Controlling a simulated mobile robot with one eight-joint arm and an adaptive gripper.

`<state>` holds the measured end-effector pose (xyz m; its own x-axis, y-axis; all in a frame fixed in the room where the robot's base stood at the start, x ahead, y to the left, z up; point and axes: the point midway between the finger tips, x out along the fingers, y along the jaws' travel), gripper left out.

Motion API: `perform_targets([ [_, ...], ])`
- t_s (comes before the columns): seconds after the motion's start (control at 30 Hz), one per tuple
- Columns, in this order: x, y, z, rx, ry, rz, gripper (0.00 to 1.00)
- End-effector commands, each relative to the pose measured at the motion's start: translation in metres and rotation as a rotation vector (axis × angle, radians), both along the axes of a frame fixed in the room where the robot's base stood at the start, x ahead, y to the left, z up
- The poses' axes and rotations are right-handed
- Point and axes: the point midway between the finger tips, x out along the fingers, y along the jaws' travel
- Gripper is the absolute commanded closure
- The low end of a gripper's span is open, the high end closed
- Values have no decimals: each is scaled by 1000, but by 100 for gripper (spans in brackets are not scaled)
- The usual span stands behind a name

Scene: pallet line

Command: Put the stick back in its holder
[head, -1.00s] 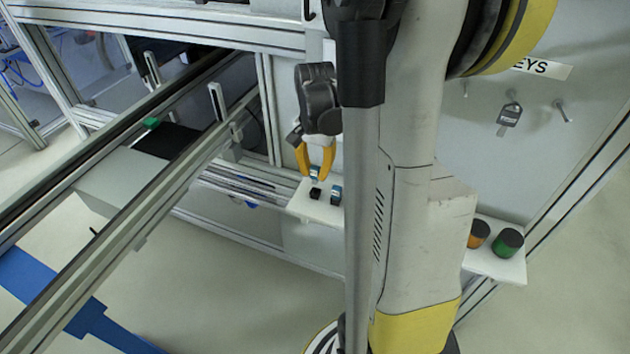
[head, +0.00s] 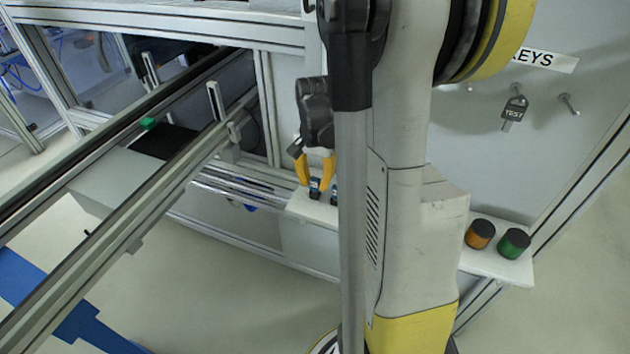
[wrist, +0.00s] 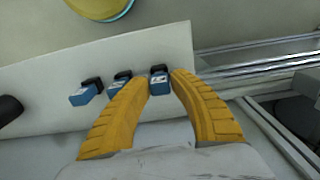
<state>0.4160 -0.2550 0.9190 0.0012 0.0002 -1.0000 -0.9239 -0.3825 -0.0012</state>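The stick (head: 315,184) is a small blue block between the yellow fingertips of my gripper (head: 315,181), low over a white shelf. It also shows in the wrist view (wrist: 159,86), between the two fingertips (wrist: 160,76). My gripper looks shut on it, one finger on each side. A small black piece (wrist: 158,70), apparently its holder, is right at the stick on the shelf. I cannot tell how deep the stick sits in it. Two more blue blocks with black pieces stand in the row, one in the middle (wrist: 119,83) and one at the left (wrist: 84,95).
The white shelf (head: 300,207) is fixed to a grey panel, beside a frame with metal rails (head: 230,185). A key (head: 514,112) hangs above.

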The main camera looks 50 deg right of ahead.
Motion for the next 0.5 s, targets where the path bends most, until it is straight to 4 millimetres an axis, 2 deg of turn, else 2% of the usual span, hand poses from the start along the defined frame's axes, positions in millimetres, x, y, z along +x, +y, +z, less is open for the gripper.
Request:
perform_targets([
  [0.33, 0, 0, 1, 0, 0, 0, 58],
  [0.5, 0, 0, 20, 0, 0, 0, 58],
])
